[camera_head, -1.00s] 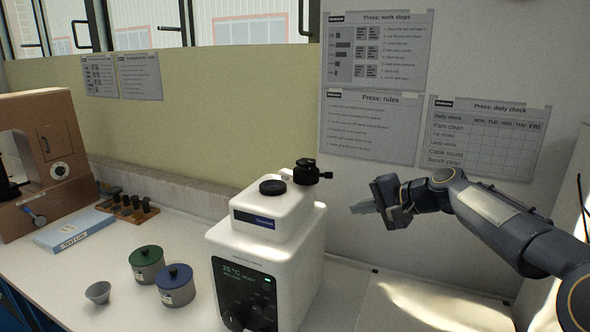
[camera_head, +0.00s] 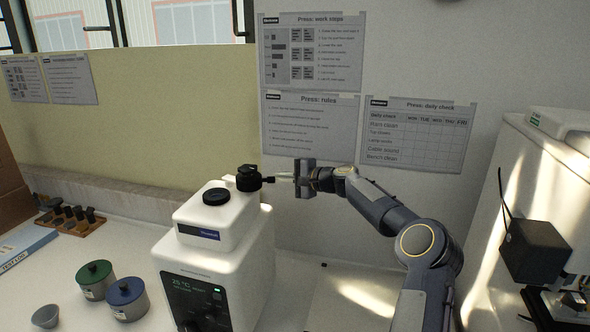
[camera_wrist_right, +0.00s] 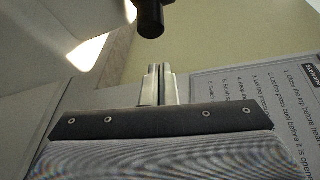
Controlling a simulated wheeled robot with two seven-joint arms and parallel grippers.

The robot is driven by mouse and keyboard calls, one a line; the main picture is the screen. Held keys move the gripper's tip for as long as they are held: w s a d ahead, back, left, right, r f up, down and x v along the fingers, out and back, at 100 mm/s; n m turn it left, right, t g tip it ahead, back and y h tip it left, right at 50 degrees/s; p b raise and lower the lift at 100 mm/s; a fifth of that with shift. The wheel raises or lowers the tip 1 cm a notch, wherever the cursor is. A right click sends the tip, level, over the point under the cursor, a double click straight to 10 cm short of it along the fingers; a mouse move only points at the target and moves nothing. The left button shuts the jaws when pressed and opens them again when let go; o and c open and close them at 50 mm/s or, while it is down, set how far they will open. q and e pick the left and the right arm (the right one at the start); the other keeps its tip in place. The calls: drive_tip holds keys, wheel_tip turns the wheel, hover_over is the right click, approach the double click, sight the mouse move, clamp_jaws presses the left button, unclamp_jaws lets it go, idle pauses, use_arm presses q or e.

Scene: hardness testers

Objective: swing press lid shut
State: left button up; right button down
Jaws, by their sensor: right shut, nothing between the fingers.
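The white press (camera_head: 215,255) stands on the bench, with a lit display on its dark front panel. A round black cap (camera_head: 215,196) sits on its top. Behind that is a black clamp-like part (camera_head: 247,179) with a short stub pointing right; I cannot tell which part is the lid. My right gripper (camera_head: 283,176) is shut and empty, its tips just right of the stub; a small gap or contact is hard to tell. In the right wrist view, the shut fingers (camera_wrist_right: 160,84) point at a dark round-ended rod (camera_wrist_right: 150,18). My left gripper is not in view.
A green-lidded pot (camera_head: 96,280) and a blue-lidded pot (camera_head: 127,299) stand left of the press, with a small grey cup (camera_head: 46,316). A wooden rack (camera_head: 70,221) lies behind them. Another machine (camera_head: 545,240) stands at the right.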

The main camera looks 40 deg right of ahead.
drive_tip(key=s+a+b, duration=0.1)
drive_tip(key=b, duration=0.1)
drive_tip(key=s+a+r+b, duration=0.1)
drive_tip(key=shift+s+b, duration=0.35)
drive_tip(key=shift+s+a, duration=0.1)
drive_tip(key=shift+a, duration=0.05)
